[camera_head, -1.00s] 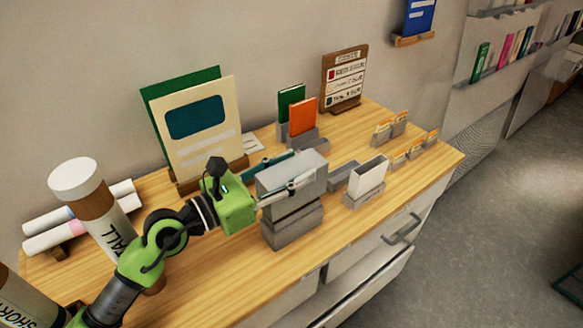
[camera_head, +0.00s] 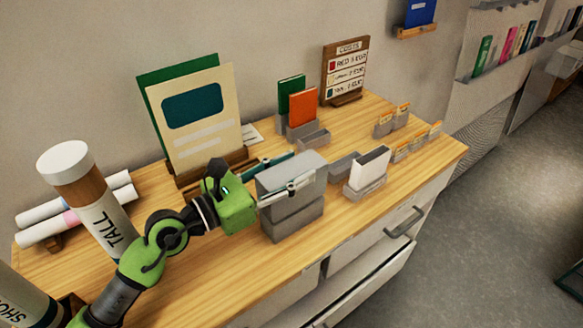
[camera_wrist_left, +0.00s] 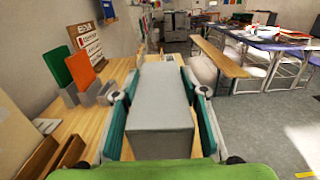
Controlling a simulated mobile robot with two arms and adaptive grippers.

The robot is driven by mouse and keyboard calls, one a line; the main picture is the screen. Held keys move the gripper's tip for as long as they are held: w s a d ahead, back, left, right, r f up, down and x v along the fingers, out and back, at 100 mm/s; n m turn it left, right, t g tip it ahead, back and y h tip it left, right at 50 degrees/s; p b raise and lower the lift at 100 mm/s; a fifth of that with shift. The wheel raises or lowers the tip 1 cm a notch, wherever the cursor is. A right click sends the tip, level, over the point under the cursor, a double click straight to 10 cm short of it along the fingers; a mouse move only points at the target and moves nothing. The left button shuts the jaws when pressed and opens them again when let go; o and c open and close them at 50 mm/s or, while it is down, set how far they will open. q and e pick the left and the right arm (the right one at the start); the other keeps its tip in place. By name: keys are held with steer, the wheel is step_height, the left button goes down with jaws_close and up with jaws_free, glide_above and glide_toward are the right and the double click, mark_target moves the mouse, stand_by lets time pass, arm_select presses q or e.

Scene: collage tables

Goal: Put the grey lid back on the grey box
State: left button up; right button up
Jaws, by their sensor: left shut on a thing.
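My left gripper (camera_head: 302,167) is shut on the grey lid (camera_head: 290,174), a deep grey block shape, with one finger along each side. In the left wrist view the lid (camera_wrist_left: 161,112) lies between the two teal-padded fingers. The grey box (camera_head: 293,219) stands on the wooden tabletop directly below the lid. The lid is roughly level and lined up over the box; only a thin dark line shows between them. I cannot tell whether the lid bears fully on the box. My right gripper is not in view.
A cream board (camera_head: 197,118) and a green board stand in a wooden holder behind my left gripper. A grey holder with a white card block (camera_head: 370,167) stands right of the box. A tube marked TALL (camera_head: 106,222) stands at left. The tabletop's front (camera_head: 250,275) is clear.

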arm_select(q)
steer(key=shift+f+b, duration=0.4)
steer(key=shift+f, duration=0.25)
steer(key=o, duration=1.2)
steer(key=shift+c, duration=0.2)
step_height(320, 180, up, 10)
steer(key=shift+r, duration=0.1)
